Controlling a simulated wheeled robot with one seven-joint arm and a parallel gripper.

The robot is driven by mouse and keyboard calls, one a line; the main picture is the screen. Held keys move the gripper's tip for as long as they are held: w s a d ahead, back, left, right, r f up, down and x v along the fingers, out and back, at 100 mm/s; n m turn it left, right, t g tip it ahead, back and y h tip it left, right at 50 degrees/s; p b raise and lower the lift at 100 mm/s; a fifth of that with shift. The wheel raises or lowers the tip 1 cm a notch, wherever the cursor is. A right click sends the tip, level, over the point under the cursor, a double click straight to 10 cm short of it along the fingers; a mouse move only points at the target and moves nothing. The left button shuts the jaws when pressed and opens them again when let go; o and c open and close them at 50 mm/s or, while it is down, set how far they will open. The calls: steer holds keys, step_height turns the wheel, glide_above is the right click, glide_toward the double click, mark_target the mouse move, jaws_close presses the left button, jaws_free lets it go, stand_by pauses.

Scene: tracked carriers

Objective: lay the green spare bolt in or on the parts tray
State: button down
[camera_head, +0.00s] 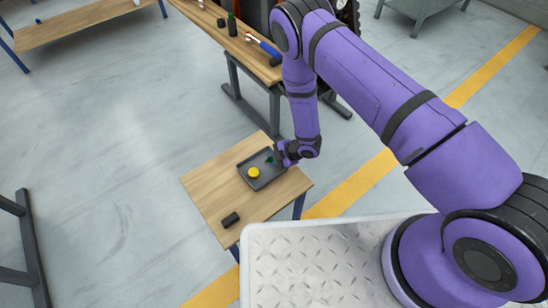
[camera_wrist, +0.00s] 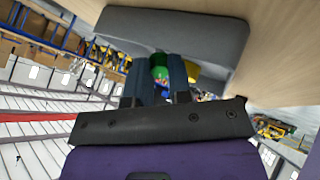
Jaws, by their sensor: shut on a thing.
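The dark grey parts tray (camera_head: 245,181) lies on a small wooden table, and its outside wall shows in the wrist view (camera_wrist: 215,37). My gripper (camera_head: 279,157) is at the tray's right side, with its tips over the tray's rim area. It is shut on the green bolt (camera_head: 270,160), which shows between the two dark fingers in the wrist view (camera_wrist: 159,68). The bolt appears over the inside of the tray. The fingers hide part of it, and I cannot tell whether it touches the tray floor.
A yellow round thing (camera_head: 253,173) sits in the tray, left of the bolt. A small black block (camera_head: 230,219) lies near the table's front edge. Bare wood of the small table (camera_head: 213,184) is free left of the tray. A longer workbench (camera_head: 262,72) with several items stands behind.

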steer(key=c, duration=1)
jaws_free()
steer(key=shift+o, duration=0.2)
steer(key=v, duration=1)
steer(key=shift+d+r, duration=0.25)
steer(key=shift+r, duration=0.05)
steer(key=shift+s, duration=0.1)
